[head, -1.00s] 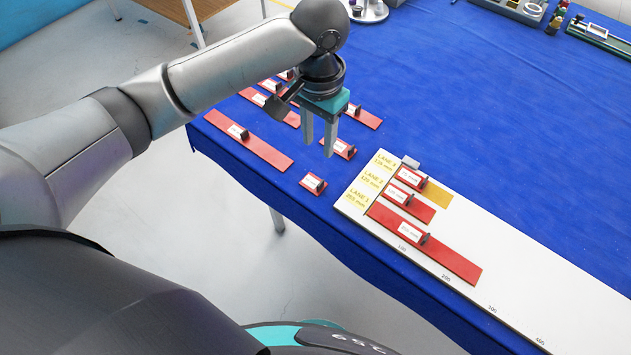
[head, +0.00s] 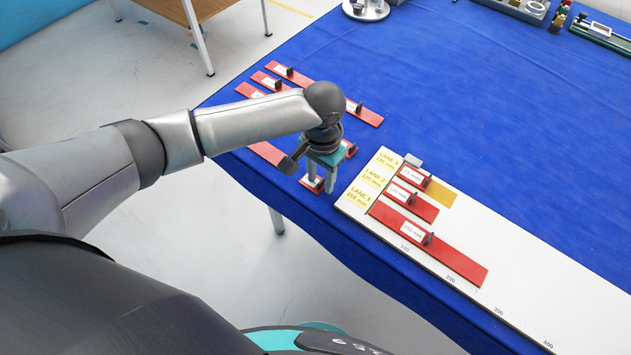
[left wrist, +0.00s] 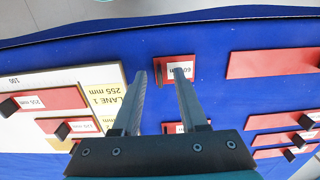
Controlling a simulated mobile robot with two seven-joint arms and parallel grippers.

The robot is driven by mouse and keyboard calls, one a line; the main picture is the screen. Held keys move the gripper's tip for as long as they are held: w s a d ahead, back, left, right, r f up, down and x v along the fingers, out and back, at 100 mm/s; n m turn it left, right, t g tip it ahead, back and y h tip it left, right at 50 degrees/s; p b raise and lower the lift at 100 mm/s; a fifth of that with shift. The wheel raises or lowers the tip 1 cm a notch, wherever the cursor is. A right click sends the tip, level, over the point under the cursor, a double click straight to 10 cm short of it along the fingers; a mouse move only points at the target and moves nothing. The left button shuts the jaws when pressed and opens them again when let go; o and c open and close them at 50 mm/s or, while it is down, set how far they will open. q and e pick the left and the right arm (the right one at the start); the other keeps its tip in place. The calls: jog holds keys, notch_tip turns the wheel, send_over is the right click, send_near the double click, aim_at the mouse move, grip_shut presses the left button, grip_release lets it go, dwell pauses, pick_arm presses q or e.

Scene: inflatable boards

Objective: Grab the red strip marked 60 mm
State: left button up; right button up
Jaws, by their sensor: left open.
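The small red strip marked 60 mm (left wrist: 184,62) lies on the blue table cover near its edge, with a dark upright knob and a white label. In the head view this strip (head: 311,186) is partly hidden by my left gripper (head: 321,184). In the left wrist view my left gripper (left wrist: 160,72) is open, its fingertips on either side of the knob. I cannot tell how far above the strip the tips are. My right gripper is not in view.
Another short red strip (head: 349,149) lies just behind my gripper. Several longer red strips (head: 365,113) lie farther back. The far blue cover is mostly clear.

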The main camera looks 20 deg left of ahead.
pick_arm(q)
jog(key=shift+f, duration=0.1)
grip_shut()
dwell(0.3)
dwell(1.1)
